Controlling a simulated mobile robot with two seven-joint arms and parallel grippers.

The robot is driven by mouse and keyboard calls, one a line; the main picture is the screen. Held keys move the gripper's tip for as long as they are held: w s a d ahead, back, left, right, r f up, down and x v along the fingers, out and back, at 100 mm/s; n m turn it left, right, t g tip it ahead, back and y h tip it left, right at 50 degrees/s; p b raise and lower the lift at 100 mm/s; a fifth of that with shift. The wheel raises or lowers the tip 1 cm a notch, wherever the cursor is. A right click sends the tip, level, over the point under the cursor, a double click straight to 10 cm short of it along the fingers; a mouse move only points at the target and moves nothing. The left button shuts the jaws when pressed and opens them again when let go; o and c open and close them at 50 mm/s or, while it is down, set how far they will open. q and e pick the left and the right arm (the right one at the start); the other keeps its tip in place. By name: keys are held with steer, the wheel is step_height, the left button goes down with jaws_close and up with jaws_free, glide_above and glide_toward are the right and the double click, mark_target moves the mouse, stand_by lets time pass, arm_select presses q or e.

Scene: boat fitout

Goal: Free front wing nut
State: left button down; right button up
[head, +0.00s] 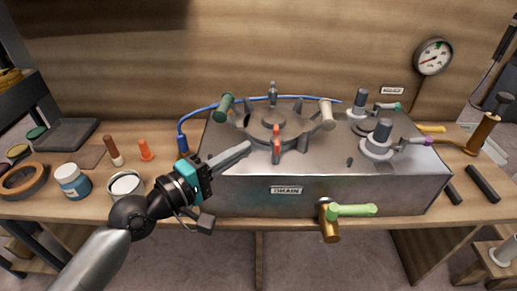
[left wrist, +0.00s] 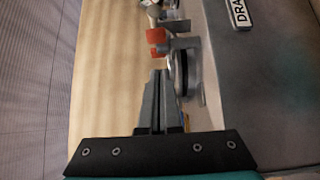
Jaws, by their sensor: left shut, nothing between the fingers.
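The round hatch lid (head: 272,121) sits on top of the grey metal tank (head: 235,180). The front wing nut (head: 277,146), with an orange-red handle, stands at the lid's near edge, and orange-red also shows in the left wrist view (left wrist: 157,36). My left gripper (head: 246,147) is shut and empty, pointing right, just left of the front wing nut. Its fingers appear apart from the nut, though the exact gap is hard to tell. In the left wrist view the closed fingers (left wrist: 157,78) point toward the red part. My right gripper is not in view.
A green-handled nut (head: 224,107), a beige-handled nut (head: 327,114) and a grey one (head: 272,94) stand around the lid. A drain valve with a green lever (head: 352,210) juts from the front. A blue hose (head: 181,135) runs behind. Jars (head: 73,181) stand left.

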mark_target(274, 143)
arm_select(q)
steer(key=shift+d, duration=1.9)
steer(key=shift+p, duration=0.3)
